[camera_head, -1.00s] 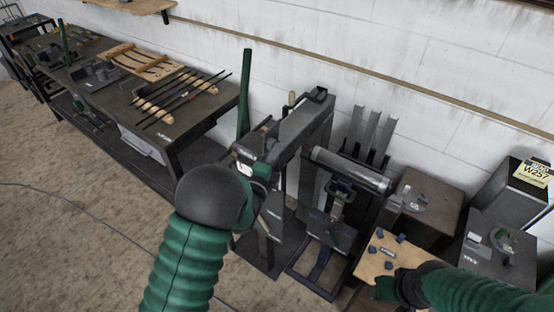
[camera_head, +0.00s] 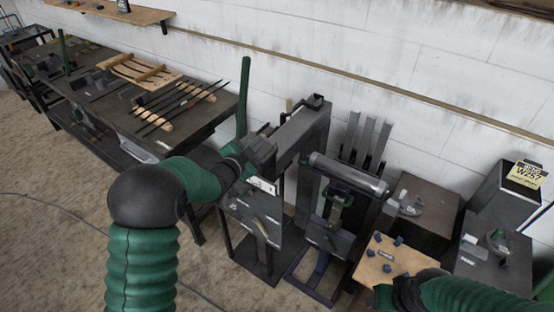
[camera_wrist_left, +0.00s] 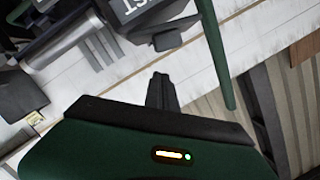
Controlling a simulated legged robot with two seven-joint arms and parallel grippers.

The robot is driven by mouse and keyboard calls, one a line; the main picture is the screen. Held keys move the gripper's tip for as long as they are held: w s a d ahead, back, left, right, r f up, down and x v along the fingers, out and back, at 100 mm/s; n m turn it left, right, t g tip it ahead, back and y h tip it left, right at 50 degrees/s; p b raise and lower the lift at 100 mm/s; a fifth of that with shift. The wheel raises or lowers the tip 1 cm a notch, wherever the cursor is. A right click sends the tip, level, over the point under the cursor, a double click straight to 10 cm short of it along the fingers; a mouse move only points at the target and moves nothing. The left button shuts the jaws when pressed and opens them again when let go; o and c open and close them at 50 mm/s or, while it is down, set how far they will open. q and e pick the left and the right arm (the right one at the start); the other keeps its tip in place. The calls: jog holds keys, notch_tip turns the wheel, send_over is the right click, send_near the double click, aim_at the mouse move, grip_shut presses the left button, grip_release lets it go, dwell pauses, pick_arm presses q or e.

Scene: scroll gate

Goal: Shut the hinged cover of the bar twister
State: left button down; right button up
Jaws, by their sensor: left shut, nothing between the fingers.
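The bar twister appears to be the dark machine (camera_head: 309,130) on a stand in the middle of the head view. A long grey box-like part runs along its top; I cannot tell for sure whether this is the hinged cover, or how far open the cover is. In the left wrist view part of a machine with a cut-off label ending in "ST" (camera_wrist_left: 140,12) shows at the top. My left gripper (camera_head: 266,143) is at the near left end of the grey part; contact is unclear. Its fingers are shut and empty in the left wrist view (camera_wrist_left: 161,90). My right gripper (camera_head: 384,297) is low at the right, its fingers unclear.
A roller machine (camera_head: 348,172) stands just right. A wooden board with blue pieces (camera_head: 393,262) lies near my right arm. A green upright bar (camera_head: 243,97) rises behind my left gripper. A workbench with rods (camera_head: 150,125) is at the left. Open floor lies front left.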

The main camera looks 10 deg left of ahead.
aim_at(244, 143)
pick_arm(q)
jog(key=shift+w+a+f+n+g+p, duration=0.15)
jog(key=shift+w+a+n+p, duration=0.15)
jog(key=shift+a+n+p, duration=0.25)
jog(key=shift+w+a+r+n+g+p, duration=0.15)
jog(key=shift+w+a+n+p, duration=0.15)
jog(key=shift+a+n, duration=0.3)
jog(key=a+f+n+h+p, duration=0.1)
jog(key=n, duration=0.1)
jog(key=a+f+n+g+p, duration=0.1)
jog(key=shift+w+a+n+h, duration=0.15)
jog(key=shift+w+n+h, duration=0.2)
jog(key=shift+w+h, duration=0.05)
jog(key=shift+w+a+f, duration=0.15)
jog(key=shift+a+f, duration=0.05)
jog(key=shift+f, duration=0.2)
